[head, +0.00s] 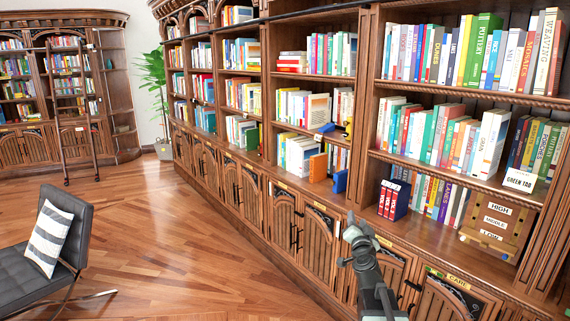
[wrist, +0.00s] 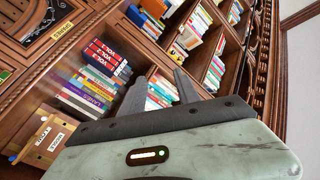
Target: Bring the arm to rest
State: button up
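My gripper (head: 346,240) is at the end of my arm (head: 370,280), which reaches up from the bottom of the head view, right of centre. It is in front of the lower cabinet doors of the long bookcase (head: 362,150), near shelf-ledge height. In the wrist view my gripper (wrist: 165,72) shows two dark fingers standing apart, with books visible in the gap and nothing held. I cannot tell how far the fingertips are from the bookcase.
Red volumes (head: 390,199) stand on the lower shelf, with a HIGH/MIDDLE/LOW board (head: 496,228) to their right. A blue block (head: 340,181) is on the ledge. A black chair (head: 45,245) stands at left. The wooden floor (head: 180,240) between is clear.

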jog(key=s+a+f+n+g+y, duration=0.35)
jog(key=a+f+n, duration=0.2)
jog(key=a, duration=0.35)
jog(key=s+a+f+n+g+y, duration=0.35)
jog(key=a+f, duration=0.25)
jog(key=a, duration=0.3)
jog(key=s+d+f+g+h, duration=0.1)
jog(key=s+d+f+g, duration=0.1)
jog(key=s, duration=0.5)
jog(key=s+d+f+g+h, duration=0.1)
jog(key=s+d+f+g, duration=0.2)
jog(key=s+f+g, duration=0.2)
jog(key=s+d+f+g+h, duration=0.2)
jog(key=s+f+g, duration=0.2)
jog(key=s, duration=0.5)
jog(key=shift+d+f, duration=0.25)
jog(key=shift+f, duration=0.55)
